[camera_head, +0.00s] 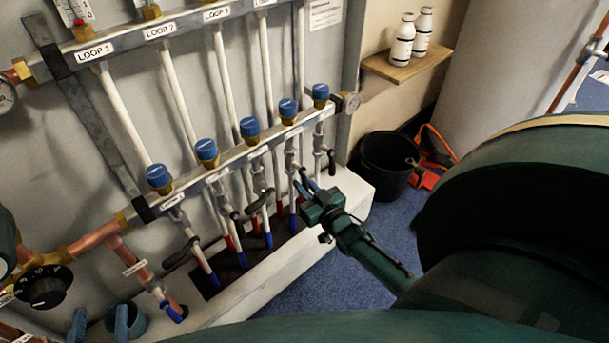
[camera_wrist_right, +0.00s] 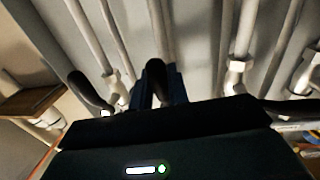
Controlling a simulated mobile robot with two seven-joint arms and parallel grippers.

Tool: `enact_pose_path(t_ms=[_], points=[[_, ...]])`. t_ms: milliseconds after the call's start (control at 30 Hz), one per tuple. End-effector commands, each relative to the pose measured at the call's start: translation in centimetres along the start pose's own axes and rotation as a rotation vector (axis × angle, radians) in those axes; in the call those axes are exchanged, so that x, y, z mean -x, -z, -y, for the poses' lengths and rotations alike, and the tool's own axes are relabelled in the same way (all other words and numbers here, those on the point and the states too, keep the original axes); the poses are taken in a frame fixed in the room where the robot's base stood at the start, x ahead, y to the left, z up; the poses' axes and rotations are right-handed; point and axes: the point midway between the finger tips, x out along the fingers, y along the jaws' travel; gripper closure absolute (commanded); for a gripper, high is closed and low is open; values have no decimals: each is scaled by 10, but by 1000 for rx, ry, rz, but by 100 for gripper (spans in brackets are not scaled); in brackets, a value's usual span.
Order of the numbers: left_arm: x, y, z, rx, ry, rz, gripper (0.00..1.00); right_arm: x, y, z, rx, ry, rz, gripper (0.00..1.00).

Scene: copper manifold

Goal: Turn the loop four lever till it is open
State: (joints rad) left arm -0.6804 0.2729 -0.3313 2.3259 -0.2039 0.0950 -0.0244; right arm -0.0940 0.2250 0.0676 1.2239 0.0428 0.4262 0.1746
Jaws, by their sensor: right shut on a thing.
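The loop four valve sits on the lower manifold bar, second from the right, under a blue cap (camera_head: 288,107). My right gripper (camera_head: 306,187) is at its pipe, with fingers shut on a black lever. In the right wrist view the black loop four lever (camera_wrist_right: 155,78) stands up between the dark blue fingers (camera_wrist_right: 160,92); its lower part is hidden. In the head view the gripper mostly hides that lever, so its exact angle is unclear. My left gripper (camera_head: 100,324) is at the bottom left, its two blue fingers apart and empty, away from the levers.
Neighbouring black levers are close by: the loop five lever (camera_head: 331,162) to the right and the loop one lever (camera_head: 180,252) at left. A white ledge (camera_head: 345,192) runs below the pipes. A black bucket (camera_head: 388,160) stands on the floor; a shelf (camera_head: 405,68) holds two bottles.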

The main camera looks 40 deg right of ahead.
Motion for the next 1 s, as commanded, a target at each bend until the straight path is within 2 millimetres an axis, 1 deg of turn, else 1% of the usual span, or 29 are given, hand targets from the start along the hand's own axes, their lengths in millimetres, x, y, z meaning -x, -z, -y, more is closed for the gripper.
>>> enact_pose_path(t_ms=[333, 367, 600, 867, 967, 1000], points=[[0, 0, -1, 1, -1, -1, 64, -1, 1, -1, 12, 0, -3, 100], [0, 0, -1, 1, -1, -1, 64, -1, 1, -1, 12, 0, -3, 82], [0, 0, -1, 1, -2, -1, 64, -1, 1, -1, 9, 0, -2, 63], [0, 1, -1, 2, -2, 0, 64, 2, 0, -1, 7, 0, 0, 63], [-1, 2, 0, 5, -1, 12, 64, 11, 1, -1, 6, 0, 2, 63], [-1, 3, 1, 7, 0, 22, 64, 16, 2, -1, 6, 0, 2, 63]])
